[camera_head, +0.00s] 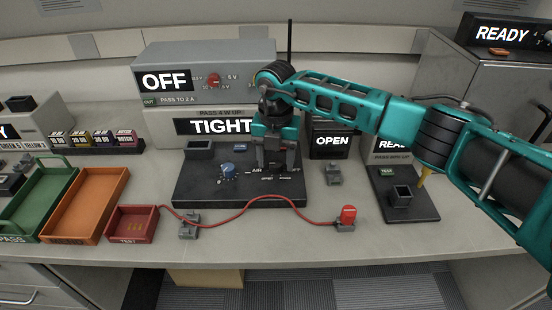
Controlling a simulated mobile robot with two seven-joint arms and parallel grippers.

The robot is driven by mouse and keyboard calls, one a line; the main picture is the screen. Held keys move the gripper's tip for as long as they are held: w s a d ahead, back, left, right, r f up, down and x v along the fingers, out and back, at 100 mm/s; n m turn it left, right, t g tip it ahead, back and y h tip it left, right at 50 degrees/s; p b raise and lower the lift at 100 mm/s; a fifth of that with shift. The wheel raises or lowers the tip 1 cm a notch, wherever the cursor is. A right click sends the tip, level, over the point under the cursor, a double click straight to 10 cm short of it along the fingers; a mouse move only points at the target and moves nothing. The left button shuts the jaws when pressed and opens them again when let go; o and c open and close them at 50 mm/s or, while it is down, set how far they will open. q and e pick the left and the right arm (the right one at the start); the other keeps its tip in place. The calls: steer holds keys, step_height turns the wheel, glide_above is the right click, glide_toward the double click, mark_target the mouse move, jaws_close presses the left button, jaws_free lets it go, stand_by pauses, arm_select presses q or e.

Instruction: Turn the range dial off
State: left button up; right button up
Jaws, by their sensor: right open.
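No label reading "range dial" is legible, so I cannot tell which knob it is. A red knob (213,80) with voltage marks beside it sits on the front of the grey box (245,82) whose display reads OFF. A blue knob (227,170) with white marks around it is on the dark test board (205,193), below the TIGHT display. My right gripper (276,166) points down over this board, to the right of the blue knob and apart from it. Its fingers are spread and nothing shows between them. My left gripper is out of view.
A red cable (268,200) runs along the bench front from the red tray (132,224) to a red-capped piece (348,215). Green (42,207) and orange (91,207) trays stand left. A dark board with a socket (402,196) lies right. A black antenna (290,45) rises behind my wrist.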

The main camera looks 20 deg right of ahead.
steer(key=shift+f, duration=0.15)
steer(key=shift+c, duration=0.2)
steer(key=c, duration=1)
